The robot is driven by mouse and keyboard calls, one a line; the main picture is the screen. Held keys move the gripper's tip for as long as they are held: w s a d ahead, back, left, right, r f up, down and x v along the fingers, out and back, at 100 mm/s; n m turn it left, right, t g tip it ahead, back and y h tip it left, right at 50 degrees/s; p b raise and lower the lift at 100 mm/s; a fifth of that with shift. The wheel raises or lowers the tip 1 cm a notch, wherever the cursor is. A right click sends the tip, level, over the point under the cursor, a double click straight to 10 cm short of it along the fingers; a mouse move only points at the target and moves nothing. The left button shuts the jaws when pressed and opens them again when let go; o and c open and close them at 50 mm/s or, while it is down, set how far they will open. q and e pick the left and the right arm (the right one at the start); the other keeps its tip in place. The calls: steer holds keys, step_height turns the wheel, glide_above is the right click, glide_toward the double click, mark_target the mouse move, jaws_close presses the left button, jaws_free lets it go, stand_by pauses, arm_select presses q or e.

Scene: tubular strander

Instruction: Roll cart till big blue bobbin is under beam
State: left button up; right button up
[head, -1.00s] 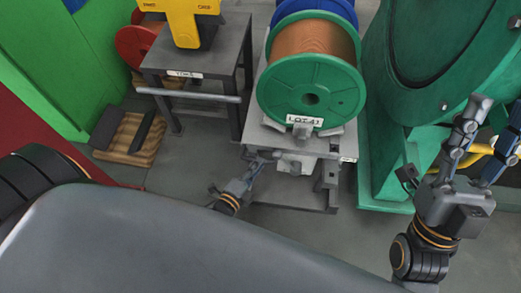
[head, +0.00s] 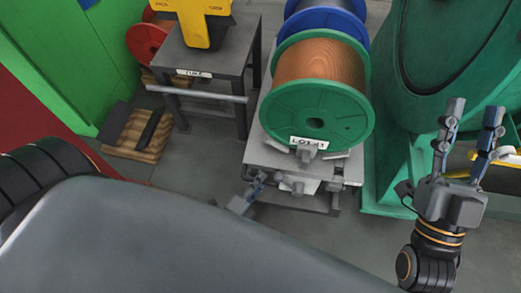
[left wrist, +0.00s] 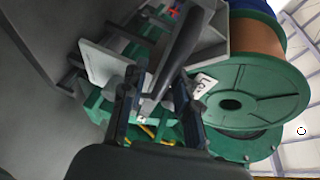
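The blue bobbin (head: 325,18) sits on the cart behind a green bobbin (head: 317,120) wound with copper wire and labelled LOT 41. The cart (head: 258,150) has a grey top with fittings at its near end. My left gripper (head: 258,186) is low at the cart's near left corner, partly hidden by my body. In the left wrist view its fingers (left wrist: 155,105) stand apart with a dark bar between them; whether they clamp it is unclear. My right gripper (head: 470,128) is open and empty, pointing up, right of the cart. I cannot make out a beam.
A large green machine (head: 395,165) stands close along the cart's right side. A dark table (head: 215,62) with a yellow block (head: 207,22) stands left. A red bobbin (head: 145,42) and a wooden pallet (head: 140,135) are further left. Grey floor lies between pallet and cart.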

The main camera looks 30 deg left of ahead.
arm_select(q)
steer(key=shift+r, duration=0.1)
steer(key=v, duration=1.2)
steer(key=shift+d, duration=0.1)
stand_by(0.3)
